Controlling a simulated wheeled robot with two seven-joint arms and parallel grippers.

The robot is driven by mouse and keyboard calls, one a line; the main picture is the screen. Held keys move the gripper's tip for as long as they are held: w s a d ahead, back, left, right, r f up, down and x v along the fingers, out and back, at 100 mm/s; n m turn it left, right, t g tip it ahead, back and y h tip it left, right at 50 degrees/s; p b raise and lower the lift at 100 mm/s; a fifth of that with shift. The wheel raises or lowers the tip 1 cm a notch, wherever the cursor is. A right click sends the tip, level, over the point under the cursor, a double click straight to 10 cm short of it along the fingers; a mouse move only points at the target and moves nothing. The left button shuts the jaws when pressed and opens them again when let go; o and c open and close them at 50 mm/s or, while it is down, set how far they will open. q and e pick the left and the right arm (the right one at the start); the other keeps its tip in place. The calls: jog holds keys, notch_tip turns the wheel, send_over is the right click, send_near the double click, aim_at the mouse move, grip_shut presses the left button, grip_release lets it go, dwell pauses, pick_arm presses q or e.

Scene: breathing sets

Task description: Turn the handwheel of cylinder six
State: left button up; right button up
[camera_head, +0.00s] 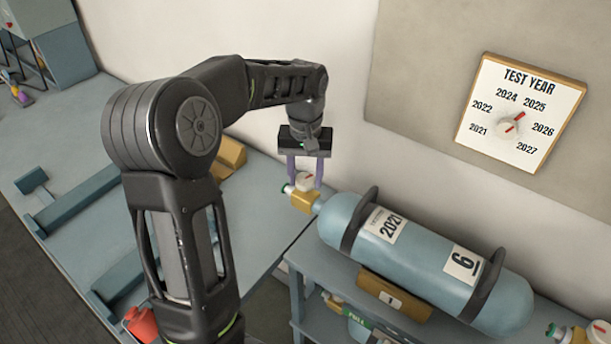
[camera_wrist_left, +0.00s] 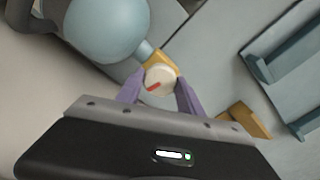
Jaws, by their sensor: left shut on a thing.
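Cylinder six (camera_head: 425,260) is a pale blue cylinder lying on its side on a rack, with dark bands, a "2021" label and a "6" label. Its brass valve (camera_head: 304,199) is at its left end. The white handwheel (camera_head: 305,181) with a red mark sits on top of the valve. My left gripper (camera_head: 305,179) comes down from above with its purple fingers on either side of the handwheel and is shut on it. In the left wrist view the handwheel (camera_wrist_left: 159,80) lies between the fingertips, and the cylinder's rounded end (camera_wrist_left: 105,30) is beyond. My right gripper is out of view.
A wall dial board (camera_head: 521,113) titled "TEST YEAR" hangs at the right. A blue-grey bench (camera_head: 80,120) with a yellow block (camera_head: 230,155) stands left of the rack. Another valve (camera_head: 597,333) shows at the lower right.

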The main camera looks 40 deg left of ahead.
pick_arm(q)
jog(key=m, duration=0.5)
jog(key=shift+m, duration=0.3)
jog(key=m, duration=0.5)
jog(key=shift+b, duration=0.3)
jog(key=m, duration=0.5)
jog(key=shift+r+m, duration=0.1)
jog(key=shift+m, duration=0.3)
jog(key=m, duration=1)
jog(key=shift+p, duration=0.3)
jog(key=m, duration=0.5)
jog(key=shift+p, duration=0.35)
jog(key=m+p, duration=0.1)
jog(key=m, duration=0.4)
jog(key=shift+m+p, duration=0.95)
jog(key=shift+m, duration=0.75)
